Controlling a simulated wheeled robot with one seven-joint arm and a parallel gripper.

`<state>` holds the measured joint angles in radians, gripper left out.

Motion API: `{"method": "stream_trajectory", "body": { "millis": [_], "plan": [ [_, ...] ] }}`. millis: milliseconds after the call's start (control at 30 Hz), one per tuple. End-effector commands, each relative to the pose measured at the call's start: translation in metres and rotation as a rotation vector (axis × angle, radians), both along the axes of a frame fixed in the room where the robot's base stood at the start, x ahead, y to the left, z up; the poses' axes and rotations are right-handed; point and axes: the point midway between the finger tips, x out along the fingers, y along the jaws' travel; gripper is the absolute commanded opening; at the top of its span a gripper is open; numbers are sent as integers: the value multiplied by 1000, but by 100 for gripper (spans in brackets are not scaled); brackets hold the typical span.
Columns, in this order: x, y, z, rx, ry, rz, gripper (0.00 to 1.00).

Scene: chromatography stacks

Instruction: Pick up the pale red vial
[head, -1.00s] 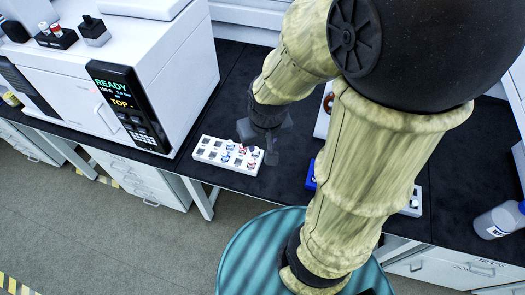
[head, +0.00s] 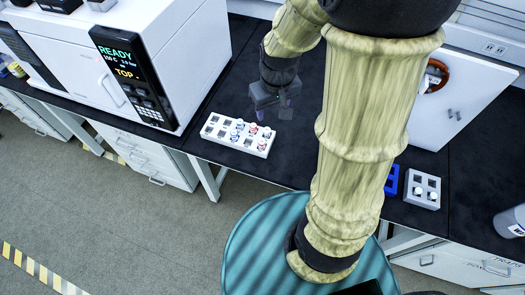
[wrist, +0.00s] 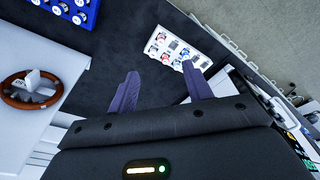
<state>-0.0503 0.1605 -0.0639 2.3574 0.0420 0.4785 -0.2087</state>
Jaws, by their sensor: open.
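A white rack (head: 212,131) on the black bench holds several small vials with blue or reddish caps. Reddish ones show at its right part in the head view (head: 253,129); which is the pale red vial I cannot tell at this size. The rack also shows in the wrist view (wrist: 184,36), beyond my fingertips, with reddish (wrist: 161,37) and blue vials. My gripper (head: 286,108) is open and empty, above the bench behind and right of the rack. Its two spread fingers show in the wrist view (wrist: 161,86), apart from the vials.
A white instrument (head: 160,60) with a display stands left of the rack. A blue rack (head: 392,181) and a grey-white block (head: 422,202) with white-topped vials lie to the right. A white panelled box (head: 440,110) is behind them. Dark bench around the rack is clear.

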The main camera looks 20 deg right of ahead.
Motion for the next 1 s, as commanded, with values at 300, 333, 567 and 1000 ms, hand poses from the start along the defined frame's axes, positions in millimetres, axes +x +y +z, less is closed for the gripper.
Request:
{"method": "stream_trajectory", "body": {
  "millis": [300,333,567,1000],
  "plan": [
    [74,3,-107,-27,118,251,50],
    [78,3,-112,-27,125,268,50],
    [88,3,-119,-30,145,313,50],
    [87,3,-138,-29,148,310,50]
  ]
}}
